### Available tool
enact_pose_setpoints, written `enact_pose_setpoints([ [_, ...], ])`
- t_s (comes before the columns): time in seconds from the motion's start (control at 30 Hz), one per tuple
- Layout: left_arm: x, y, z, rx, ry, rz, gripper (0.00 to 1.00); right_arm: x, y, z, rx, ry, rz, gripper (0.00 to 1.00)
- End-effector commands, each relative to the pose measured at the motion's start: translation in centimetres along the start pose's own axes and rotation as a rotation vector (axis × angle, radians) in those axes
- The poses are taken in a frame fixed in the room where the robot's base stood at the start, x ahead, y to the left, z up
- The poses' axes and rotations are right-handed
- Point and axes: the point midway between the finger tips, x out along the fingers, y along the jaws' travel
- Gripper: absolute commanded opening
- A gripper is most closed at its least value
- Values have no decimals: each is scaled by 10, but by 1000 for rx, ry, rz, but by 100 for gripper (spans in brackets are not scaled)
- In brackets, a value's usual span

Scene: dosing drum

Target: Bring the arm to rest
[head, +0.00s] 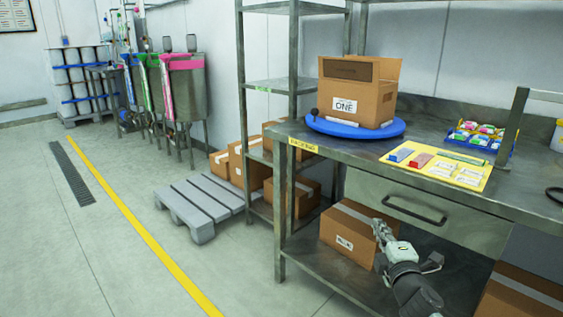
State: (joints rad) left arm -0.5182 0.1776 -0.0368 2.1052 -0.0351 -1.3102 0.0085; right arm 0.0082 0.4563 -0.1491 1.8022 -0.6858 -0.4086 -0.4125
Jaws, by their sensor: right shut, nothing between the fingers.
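My right gripper (382,229) shows in the head view at the lower right, in front of the steel bench and below its top. It is shut with nothing held. The forearm comes up from the bottom edge. In the picture it overlaps the right part of a closed box on the lower shelf; I cannot tell how far apart they are. My left gripper is out of view.
The steel bench (440,198) carries an open cardboard box (378,101) on a blue turntable (335,128), a yellow mat (470,180) and a small-parts tray (483,134). The closed box (345,233) is below. A pallet (200,203) lies left; the floor (90,250) is clear.

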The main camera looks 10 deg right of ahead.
Motion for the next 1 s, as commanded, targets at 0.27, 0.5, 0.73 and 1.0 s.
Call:
enact_pose_setpoints([
  [0.27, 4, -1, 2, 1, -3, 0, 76, -94, -138, 26, 471, -294, -375, 0],
  [0.5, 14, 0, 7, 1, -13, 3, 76, -231, -246, 20, 839, -634, -748, 0],
  [0.73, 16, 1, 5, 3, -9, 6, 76, -320, -285, 2, 997, -842, -959, 0],
  [1.0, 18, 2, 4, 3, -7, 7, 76, -333, -289, -1, 1020, -875, -990, 0],
])
